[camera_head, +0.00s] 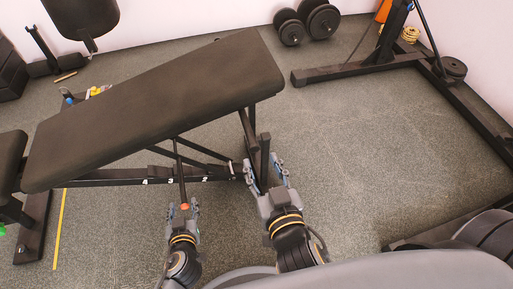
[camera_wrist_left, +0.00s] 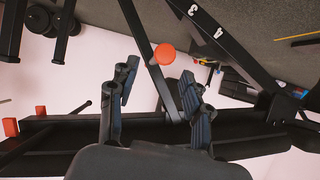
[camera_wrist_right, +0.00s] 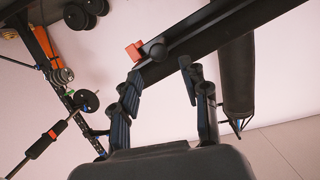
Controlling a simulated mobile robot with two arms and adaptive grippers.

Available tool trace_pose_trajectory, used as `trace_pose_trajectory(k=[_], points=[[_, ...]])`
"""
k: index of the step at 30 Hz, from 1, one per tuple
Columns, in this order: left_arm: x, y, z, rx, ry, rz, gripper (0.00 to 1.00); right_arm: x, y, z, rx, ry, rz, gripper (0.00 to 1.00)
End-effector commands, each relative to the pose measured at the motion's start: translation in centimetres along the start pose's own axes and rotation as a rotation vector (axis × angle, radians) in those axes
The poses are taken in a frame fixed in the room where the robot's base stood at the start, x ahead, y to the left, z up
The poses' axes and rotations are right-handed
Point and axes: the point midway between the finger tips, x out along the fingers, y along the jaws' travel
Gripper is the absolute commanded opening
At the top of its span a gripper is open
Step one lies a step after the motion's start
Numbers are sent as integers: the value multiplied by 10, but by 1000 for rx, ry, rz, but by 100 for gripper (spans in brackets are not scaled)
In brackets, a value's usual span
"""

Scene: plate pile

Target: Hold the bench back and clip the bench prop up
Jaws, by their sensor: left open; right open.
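The bench back (camera_head: 160,100) is a long black pad, tilted with its right end raised. Below it runs a black rail (camera_head: 110,178) marked with numbers. A thin bar with an orange-red knob (camera_head: 185,206), perhaps the bench prop, hangs down near the rail; the knob also shows in the left wrist view (camera_wrist_left: 165,54). My left gripper (camera_head: 183,206) is open around the lower end of this bar, near the knob. Contact cannot be told.
The bench seat (camera_head: 10,155) is at the left. Dumbbells (camera_head: 320,20) lie at the back wall. A black rack frame (camera_head: 345,71) stands on the right. A yellow line (camera_head: 60,230) marks the floor at left. The floor right of the bench (camera_head: 370,140) is clear.

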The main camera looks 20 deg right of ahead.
Motion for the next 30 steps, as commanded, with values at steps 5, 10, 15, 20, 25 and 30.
trace_pose_trajectory(k=[5, 10, 15, 20, 25, 30], points=[[0, 0, 0, 0, 0, 0, 49, 20, 0, -2, -3, 7, -1, 45], [0, 0, 0, 0, 0, 0, 49, 40, 0, -2, -3, 7, -2, 45], [0, 0, 0, 0, 0, 0, 49, 61, 0, -2, -3, 7, -2, 45], [0, 0, 0, 0, 0, 0, 49, 80, 0, -2, -2, 6, -1, 45], [0, 0, 0, 0, 0, 0, 49, 98, 0, -2, -2, 6, -2, 45], [0, 0, 0, 0, 0, 0, 49, 109, 0, -2, -1, 5, -2, 45]])
